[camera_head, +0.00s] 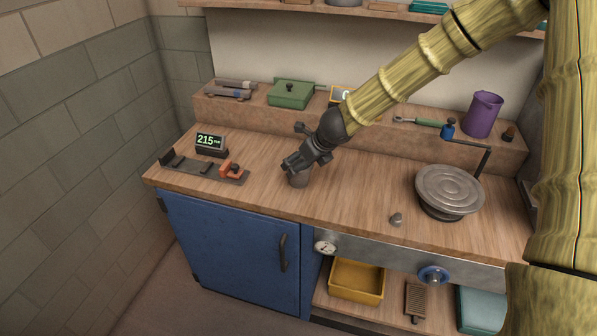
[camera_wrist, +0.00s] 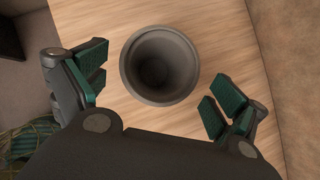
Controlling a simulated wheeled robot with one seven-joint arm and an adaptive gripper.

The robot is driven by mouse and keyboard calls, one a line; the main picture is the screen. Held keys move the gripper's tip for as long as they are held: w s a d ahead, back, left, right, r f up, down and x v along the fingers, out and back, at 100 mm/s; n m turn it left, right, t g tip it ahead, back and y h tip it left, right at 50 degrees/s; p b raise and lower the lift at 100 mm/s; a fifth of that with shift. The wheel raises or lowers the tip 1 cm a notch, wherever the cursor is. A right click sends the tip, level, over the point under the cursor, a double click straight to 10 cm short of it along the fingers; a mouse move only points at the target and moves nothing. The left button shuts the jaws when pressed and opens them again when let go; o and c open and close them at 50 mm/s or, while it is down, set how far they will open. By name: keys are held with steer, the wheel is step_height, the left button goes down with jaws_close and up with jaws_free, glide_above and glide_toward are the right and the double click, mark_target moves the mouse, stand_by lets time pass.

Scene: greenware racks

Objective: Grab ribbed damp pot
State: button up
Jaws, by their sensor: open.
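A grey-brown pot (camera_head: 299,178) stands upright on the wooden worktop, partly hidden behind my gripper in the head view. In the wrist view the pot (camera_wrist: 160,66) is seen from above, its round mouth open and its inside dark and empty-looking. Ribs on its wall cannot be made out. My gripper (camera_head: 291,164) is open, just above the pot. In the wrist view the green-padded fingers of my gripper (camera_wrist: 158,92) are spread, one to the left and one to the right of the pot, apart from its wall.
A black gauge with a lit display (camera_head: 209,143) and a dark rail with an orange clamp (camera_head: 232,170) lie left. A grey banding wheel (camera_head: 449,188) stands right, with a small grey knob-like piece (camera_head: 396,219) nearer. A raised back ledge (camera_head: 380,127) holds a green box (camera_head: 291,95) and purple jug (camera_head: 483,114).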

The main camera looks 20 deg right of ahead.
steer(key=shift+x, duration=2.05)
steer(key=c, duration=1.1)
steer(key=shift+r, duration=0.15)
